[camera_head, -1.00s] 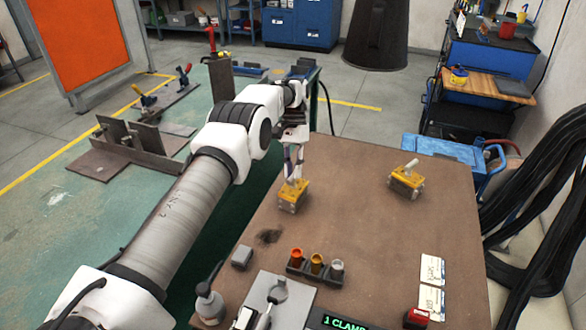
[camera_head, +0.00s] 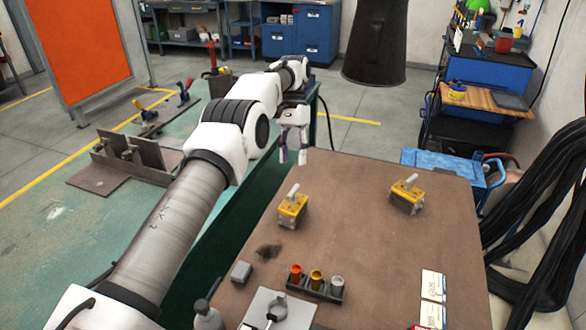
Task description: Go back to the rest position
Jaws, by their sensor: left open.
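My left gripper (camera_head: 292,157) is open and empty, with its fingers pointing down near the far left edge of the brown table (camera_head: 350,235). A yellow block with a grey lever on top (camera_head: 292,211) stands upright on the table, nearer than the gripper and apart from it. A second, similar yellow block (camera_head: 407,197) stands farther right on the table. My left arm reaches in from the lower left. My right gripper does not show.
A dark holder with orange, yellow and grey pieces (camera_head: 316,286) stands near the table front, beside a small grey block (camera_head: 241,271). White cards (camera_head: 432,298) lie at the right. A blue cart (camera_head: 442,152) stands behind the table's right corner. The table middle is clear.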

